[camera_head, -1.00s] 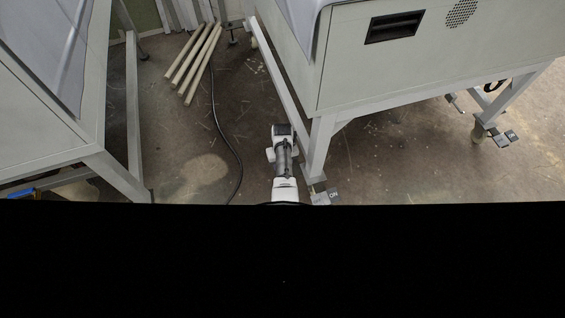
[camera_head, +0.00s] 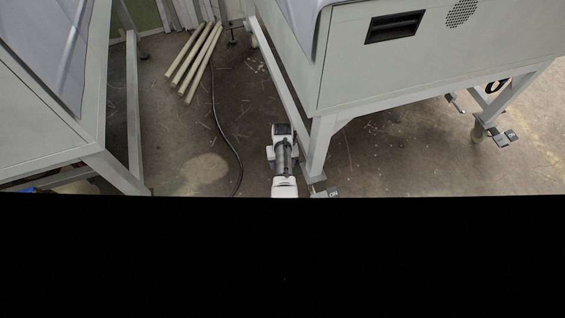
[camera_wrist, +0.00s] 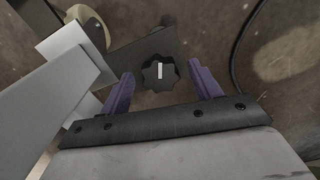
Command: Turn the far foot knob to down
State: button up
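A black lobed foot knob (camera_wrist: 159,73) with a white mark sits on a dark bracket plate in the wrist view. The mark runs roughly up and down in the picture. My gripper (camera_wrist: 161,82) is open, with one purple finger to the left of the knob and one to the right. Both fingers look clear of the knob; their height relative to it is hard to tell. In the head view my gripper (camera_head: 283,150) hangs low, beside the machine's near left leg (camera_head: 319,145), and the knob is hidden there.
The grey machine cabinet (camera_head: 420,75) stands at right and another cabinet (camera_head: 45,135) at left. Pale rods (camera_head: 200,60) and a black cable (camera_head: 216,120) lie on the floor between them. A caster wheel (camera_wrist: 90,27) and pale leg (camera_wrist: 65,90) are left of the knob. A black area fills the lower head view.

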notch_tip(320, 180, up, 14)
jog(key=p, duration=0.4)
dwell(0.3)
jog(key=shift+f, duration=0.1)
jog(key=shift+s, duration=0.1)
dwell(0.3)
